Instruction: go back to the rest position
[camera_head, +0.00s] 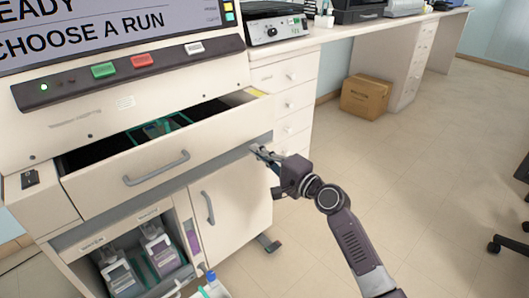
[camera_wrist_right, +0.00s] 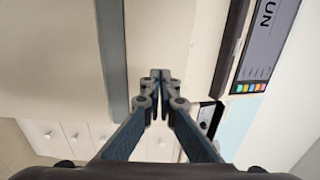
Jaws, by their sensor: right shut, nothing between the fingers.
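My right gripper (camera_head: 258,151) is shut and empty. In the head view it is at the right end of the machine's partly open drawer (camera_head: 130,172), close to the drawer's front corner; I cannot tell whether it touches. The right wrist view shows its fingertips (camera_wrist_right: 160,76) together in front of pale panels. My right arm reaches in from the lower right. My left gripper is not in view.
The staining machine (camera_head: 120,110) has a screen reading "CHOOSE A RUN" and coloured buttons. Below, an open compartment holds bottles (camera_head: 158,245). A cardboard box (camera_head: 365,97) stands by the far counter. The floor (camera_head: 430,170) at right is mostly clear; a chair's edge (camera_head: 510,240) shows far right.

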